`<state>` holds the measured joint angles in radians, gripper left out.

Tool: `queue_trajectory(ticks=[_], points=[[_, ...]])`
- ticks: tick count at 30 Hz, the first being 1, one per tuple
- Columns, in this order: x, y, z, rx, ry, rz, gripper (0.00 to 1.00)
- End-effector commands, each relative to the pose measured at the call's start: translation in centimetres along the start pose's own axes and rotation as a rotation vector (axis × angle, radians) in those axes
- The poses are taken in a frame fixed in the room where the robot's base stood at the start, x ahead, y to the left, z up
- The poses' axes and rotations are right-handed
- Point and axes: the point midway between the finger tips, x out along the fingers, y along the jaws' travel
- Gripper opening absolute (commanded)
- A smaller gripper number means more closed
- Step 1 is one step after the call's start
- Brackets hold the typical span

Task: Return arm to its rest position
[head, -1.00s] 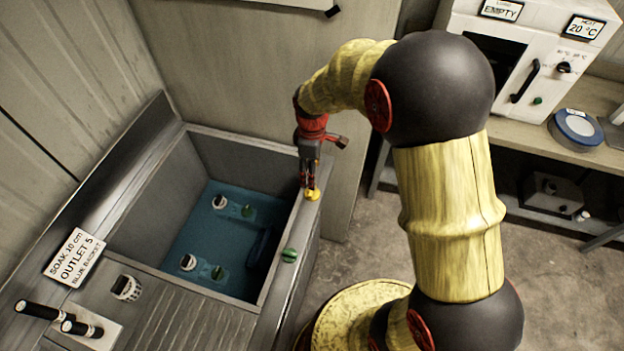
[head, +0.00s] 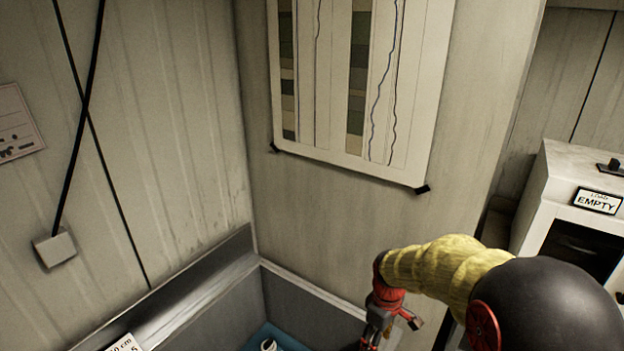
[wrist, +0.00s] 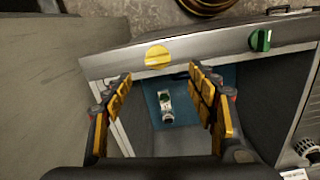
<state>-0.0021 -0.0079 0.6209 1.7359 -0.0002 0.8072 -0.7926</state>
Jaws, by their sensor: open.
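My gripper (wrist: 160,102) is open and empty in the wrist view, its two yellow-padded fingers spread apart above the sink's rim. In the head view my gripper (head: 372,343) hangs at the bottom edge, below my red wrist and yellow arm link. Its fingertips are cut off by the frame there.
The sink (head: 317,297) lies at the bottom of the head view, mostly out of frame. A wall chart (head: 340,148) hangs behind it. A white oven labelled EMPTY (head: 560,205) stands at the right. A green knob (wrist: 261,40) sits on the rim in the wrist view.

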Motion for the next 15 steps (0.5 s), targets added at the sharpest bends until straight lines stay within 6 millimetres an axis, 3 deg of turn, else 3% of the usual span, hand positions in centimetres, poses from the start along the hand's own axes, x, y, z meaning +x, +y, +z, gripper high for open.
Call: queue_trajectory(ticks=[2,5,15], points=[[0.8,-1.4,1.3,0.092,-0.028,-0.026,0.58],[-0.1,-2.9,2.8,0.219,-0.042,-0.034,0.58],[-6.8,-8.0,7.9,0.595,0.042,0.022,0.58]])
